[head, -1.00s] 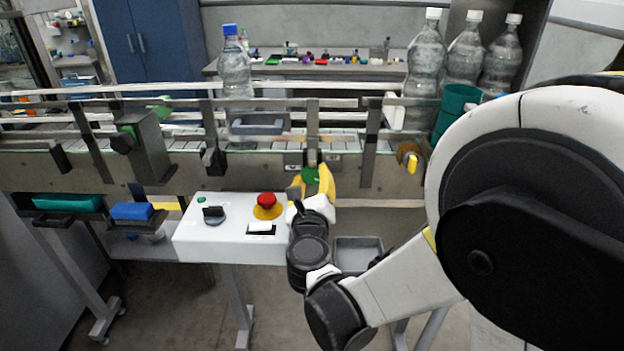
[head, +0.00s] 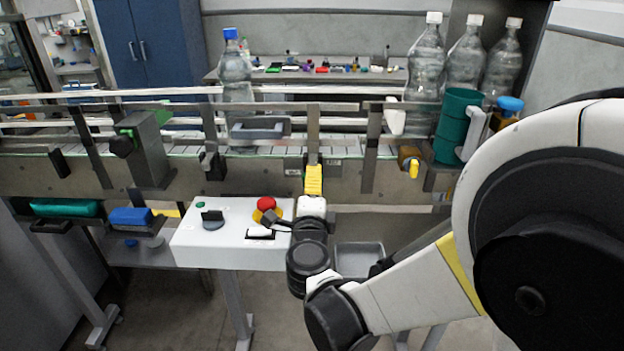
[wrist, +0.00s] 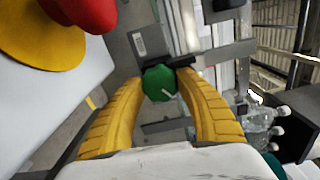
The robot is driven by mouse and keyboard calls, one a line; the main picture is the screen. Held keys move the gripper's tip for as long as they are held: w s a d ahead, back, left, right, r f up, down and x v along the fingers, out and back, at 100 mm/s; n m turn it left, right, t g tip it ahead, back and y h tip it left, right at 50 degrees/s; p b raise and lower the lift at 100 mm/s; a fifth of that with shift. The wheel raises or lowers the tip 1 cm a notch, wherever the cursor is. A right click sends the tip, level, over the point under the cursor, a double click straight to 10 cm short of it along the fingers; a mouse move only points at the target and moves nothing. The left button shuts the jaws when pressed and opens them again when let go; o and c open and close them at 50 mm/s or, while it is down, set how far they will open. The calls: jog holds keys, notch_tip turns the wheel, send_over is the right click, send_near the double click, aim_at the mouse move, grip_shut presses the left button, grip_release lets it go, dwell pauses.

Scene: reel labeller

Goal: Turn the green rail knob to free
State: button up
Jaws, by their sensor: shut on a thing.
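The green rail knob (wrist: 159,83) shows between the fingertips in the wrist view. A short white mark is on its face. My gripper (wrist: 161,80) has one curved yellow finger on each side of the knob and is shut on it. In the head view my gripper (head: 313,172) is at the front of the conveyor rail, its yellow fingers seen edge-on, one in front of the other. They hide the knob there.
A white control box (head: 232,245) with a red emergency button (head: 266,204) stands just left of my wrist. A yellow-tipped knob (head: 413,168) and a teal mug (head: 452,130) are to the right. A blue-capped bottle (head: 236,75) stands on the conveyor (head: 250,175).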

jog(key=shift+n, duration=1.7)
jog(key=o, duration=1.2)
jog(key=s, duration=1.2)
jog(key=shift+a, duration=0.25)
